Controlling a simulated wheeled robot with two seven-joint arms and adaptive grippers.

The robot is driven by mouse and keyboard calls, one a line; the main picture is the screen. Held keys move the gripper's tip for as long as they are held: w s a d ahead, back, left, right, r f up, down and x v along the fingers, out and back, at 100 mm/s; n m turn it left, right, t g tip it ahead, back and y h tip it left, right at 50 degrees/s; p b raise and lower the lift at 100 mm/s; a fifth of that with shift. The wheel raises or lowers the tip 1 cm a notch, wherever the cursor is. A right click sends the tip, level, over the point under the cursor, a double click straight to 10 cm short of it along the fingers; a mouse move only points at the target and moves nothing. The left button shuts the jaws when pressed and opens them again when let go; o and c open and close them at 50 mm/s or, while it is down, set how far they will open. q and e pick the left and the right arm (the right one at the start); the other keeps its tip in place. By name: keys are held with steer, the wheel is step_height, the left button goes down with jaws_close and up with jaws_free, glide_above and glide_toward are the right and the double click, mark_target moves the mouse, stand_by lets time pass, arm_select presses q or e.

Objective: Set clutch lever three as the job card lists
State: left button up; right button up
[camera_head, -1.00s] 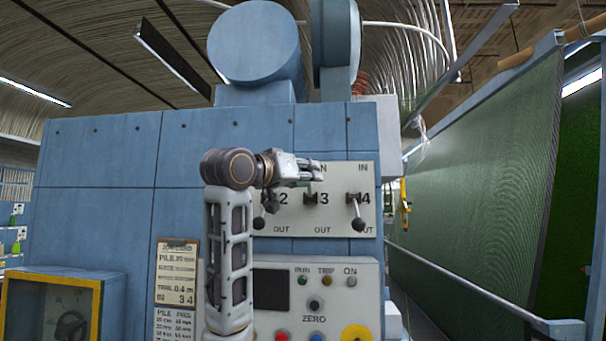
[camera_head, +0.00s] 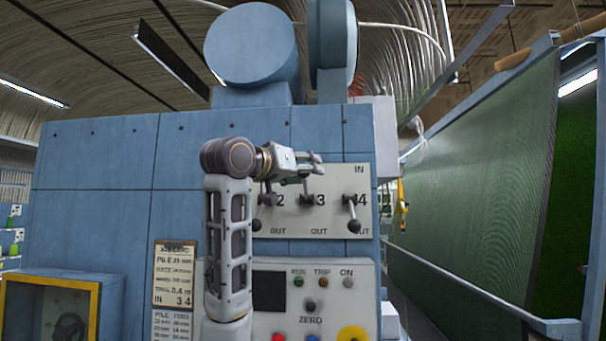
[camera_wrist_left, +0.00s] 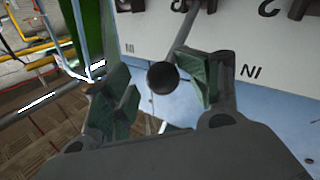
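The white lever panel (camera_head: 282,226) carries levers 2, 3 and 4, with IN above and OUT below. Lever three (camera_head: 307,198) points up toward IN; its knob is behind my left gripper (camera_head: 312,164) in the head view. Lever two (camera_head: 257,225) and lever four (camera_head: 354,226) hang down toward OUT. In the left wrist view, my left gripper (camera_wrist_left: 160,90) is open, with a black ball knob (camera_wrist_left: 162,77) on a rod between its fingers, with gaps visible. The job card (camera_head: 174,274) reads IN 3 4. My right gripper is not in view.
A control box (camera_head: 330,290) with lamps and buttons sits below the levers. A yellow-framed window (camera_head: 50,305) is at the lower left. Green turf (camera_head: 470,190) hangs at the right behind a rail. The space before the panel's right side looks clear.

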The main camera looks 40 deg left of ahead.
arm_select(q)
steer(key=shift+w+a+f, duration=0.1)
steer(key=shift+w+a, duration=0.4)
steer(key=shift+a, duration=0.05)
steer(key=shift+s+d, duration=0.35)
steer(key=shift+d, duration=0.1)
steer(key=shift+s+a, duration=0.1)
steer(key=s, duration=1.2)
steer(key=shift+f, duration=0.2)
steer(key=shift+w, duration=0.1)
